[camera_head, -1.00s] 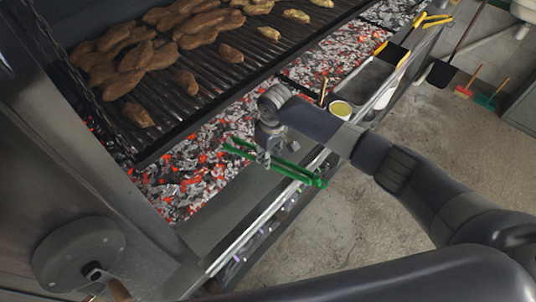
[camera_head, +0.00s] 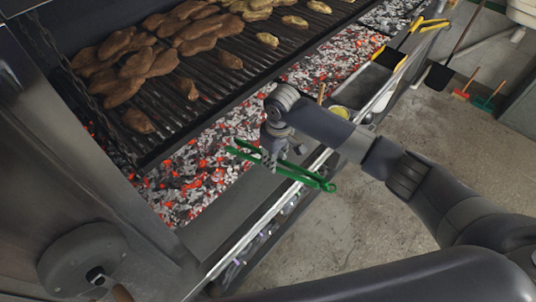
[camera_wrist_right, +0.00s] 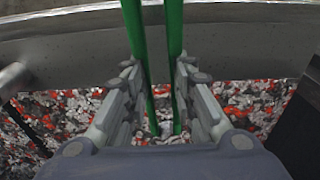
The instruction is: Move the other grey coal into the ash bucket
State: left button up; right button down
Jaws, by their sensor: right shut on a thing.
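My right gripper (camera_head: 270,157) is shut on a pair of green tongs (camera_head: 308,178), above the front edge of the grill. The tongs' tips point left over the ember bed (camera_head: 205,165); the handle end sticks out to the right. In the right wrist view my right gripper (camera_wrist_right: 158,72) has the two green tong arms (camera_wrist_right: 174,35) between its fingers, with embers below. Grey and glowing red coals are mixed in the bed, and I cannot single out one grey coal. I see no coal clearly held in the tongs. No ash bucket is identifiable. My left gripper is out of view.
A grate (camera_head: 210,95) with browned meat pieces (camera_head: 150,62) lies above the embers. A metal tray (camera_head: 362,85) and a yellow-topped cup (camera_head: 340,112) are at the right end. A round grey fitting (camera_head: 75,262) with a crank is at lower left. The floor (camera_head: 430,130) is open at right.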

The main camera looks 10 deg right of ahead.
aim_at(309, 179)
jog(key=shift+s+d+r, duration=0.45)
jog(key=shift+s+d, duration=0.85)
jog(key=shift+s, duration=0.35)
jog(key=shift+s+d+r, duration=0.4)
jog(key=shift+s+d, duration=0.9)
jog(key=shift+s, duration=0.35)
jog(key=shift+s+d+r, duration=0.45)
jog(key=shift+s+d, duration=0.85)
jog(key=shift+s, duration=0.35)
